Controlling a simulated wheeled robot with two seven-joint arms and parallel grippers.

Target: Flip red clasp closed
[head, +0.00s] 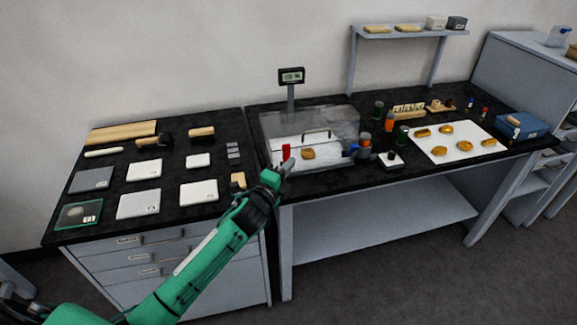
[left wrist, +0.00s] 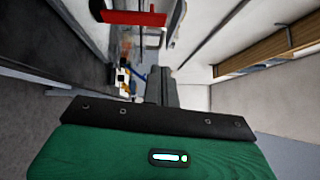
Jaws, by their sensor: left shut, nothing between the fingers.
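The red clasp (head: 286,152) stands upright at the front of the clear case (head: 345,125), towards its left side. In the left wrist view the clasp (left wrist: 135,17) is a red bar near the top edge, a little left of the fingers. My left gripper (head: 286,166) is shut and empty, just below and in front of the clasp. Whether the fingertips touch it I cannot tell. A gold-brown fragment (head: 308,153) lies inside the case, behind its clear front. My right gripper is not in view.
A small display (head: 291,76) stands on a post behind the case. Bottles and a blue-topped item (head: 351,149) stand close on its right. A white sheet (head: 455,141) with several gold pieces lies further right. White and grey plates (head: 139,204) cover the left counter.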

